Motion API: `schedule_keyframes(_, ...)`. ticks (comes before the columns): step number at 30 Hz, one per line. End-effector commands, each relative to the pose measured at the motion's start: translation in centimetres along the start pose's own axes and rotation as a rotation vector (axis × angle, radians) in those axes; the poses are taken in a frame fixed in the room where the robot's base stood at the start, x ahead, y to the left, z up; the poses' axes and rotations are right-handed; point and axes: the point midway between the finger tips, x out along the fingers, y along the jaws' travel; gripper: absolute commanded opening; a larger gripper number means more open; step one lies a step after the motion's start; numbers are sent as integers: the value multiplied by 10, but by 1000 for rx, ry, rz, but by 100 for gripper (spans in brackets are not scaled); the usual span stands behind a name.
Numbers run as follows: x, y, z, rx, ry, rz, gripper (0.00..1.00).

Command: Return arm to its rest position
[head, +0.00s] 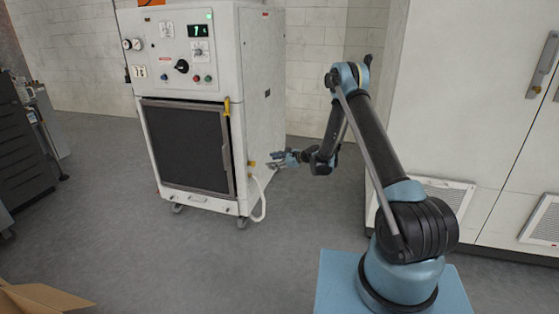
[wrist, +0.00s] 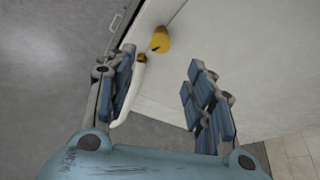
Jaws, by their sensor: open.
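My arm (head: 375,130) rises from its blue base and bends down and left toward the washer. My gripper (head: 272,160) is open beside the lower right side of the white washer (head: 262,90). In the wrist view, my gripper (wrist: 162,85) has its blue-padded fingers spread apart. A yellow fitting (wrist: 184,36) on the white panel shows beyond the fingers. A white hose (wrist: 134,84) with a small yellow end appears close to the left finger; I cannot tell whether they touch. The fitting (head: 251,163) and hose (head: 261,200) also show in the head view.
The washer's dark front door (head: 185,145) is shut, with a yellow handle piece (head: 227,106) at its upper right. A tall white cabinet (head: 470,90) stands behind my arm at right. Dark equipment (head: 25,150) stands at left. The grey floor in front is mostly clear.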

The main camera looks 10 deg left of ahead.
Motion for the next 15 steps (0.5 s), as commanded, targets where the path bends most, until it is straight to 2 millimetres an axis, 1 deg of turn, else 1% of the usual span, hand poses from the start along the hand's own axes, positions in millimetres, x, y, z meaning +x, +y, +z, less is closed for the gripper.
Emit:
schedule_keyframes(2, -4, -3, 4, -11, 6, 0, 49)
schedule_keyframes(5, -17, -9, 14, -43, 24, 3, 49)
schedule_keyframes(11, -59, -24, 44, -158, 88, 20, 49)
schedule_keyframes(15, -92, -31, 65, -240, 135, 36, 49)
